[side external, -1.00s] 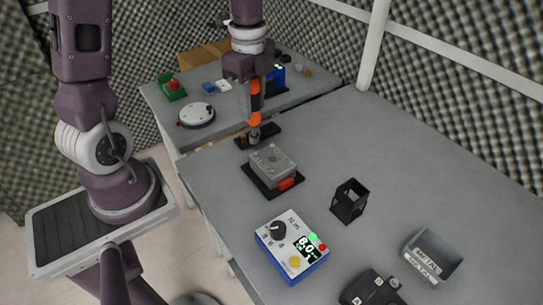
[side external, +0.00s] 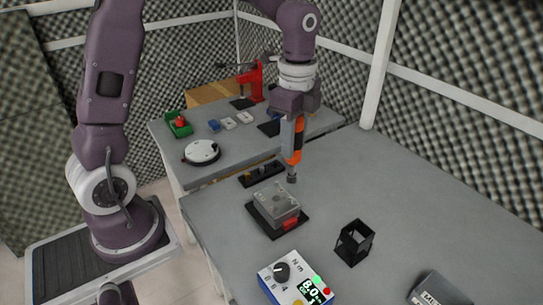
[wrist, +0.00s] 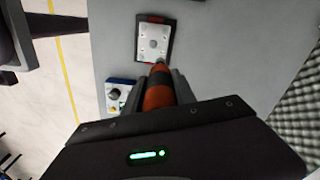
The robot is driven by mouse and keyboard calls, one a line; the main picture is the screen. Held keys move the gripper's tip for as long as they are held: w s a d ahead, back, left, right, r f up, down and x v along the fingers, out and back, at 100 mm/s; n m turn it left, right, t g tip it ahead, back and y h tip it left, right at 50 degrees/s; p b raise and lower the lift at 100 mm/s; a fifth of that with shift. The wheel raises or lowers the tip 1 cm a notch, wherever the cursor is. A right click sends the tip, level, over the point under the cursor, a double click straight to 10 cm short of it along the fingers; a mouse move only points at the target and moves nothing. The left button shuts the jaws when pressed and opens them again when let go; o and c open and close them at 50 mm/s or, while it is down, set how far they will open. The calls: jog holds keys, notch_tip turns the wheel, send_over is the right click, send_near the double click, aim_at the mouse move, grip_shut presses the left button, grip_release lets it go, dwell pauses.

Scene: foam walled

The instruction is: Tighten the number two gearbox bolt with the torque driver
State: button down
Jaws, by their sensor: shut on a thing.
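The torque driver (side external: 298,140), orange and black, is upright in my gripper (side external: 291,118), which is shut on its body. The driver's tip, with a dark socket on it, hangs in the air behind and right of the gearbox. The gearbox (side external: 275,203) is a grey block with bolts on top, on a black base with a red clamp at its front. I cannot read bolt numbers.
A black rack (side external: 261,174) with small fittings lies behind the gearbox. A blue and white torque controller (side external: 294,283) reading 8.0 is in front. A black open holder (side external: 354,242) and a labelled metal bin (side external: 437,291) stand right.

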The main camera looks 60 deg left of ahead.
aim_at(297, 163)
jog(key=shift+w+d+r, duration=0.2)
jog(key=shift+w+d, duration=0.05)
jog(key=shift+d, duration=0.25)
jog(key=shift+f, duration=2.95)
jog(key=shift+f, duration=0.85)
dwell(1.0)
jog(key=shift+r, duration=0.1)
dwell(0.4)
jog(key=shift+r, duration=2.4)
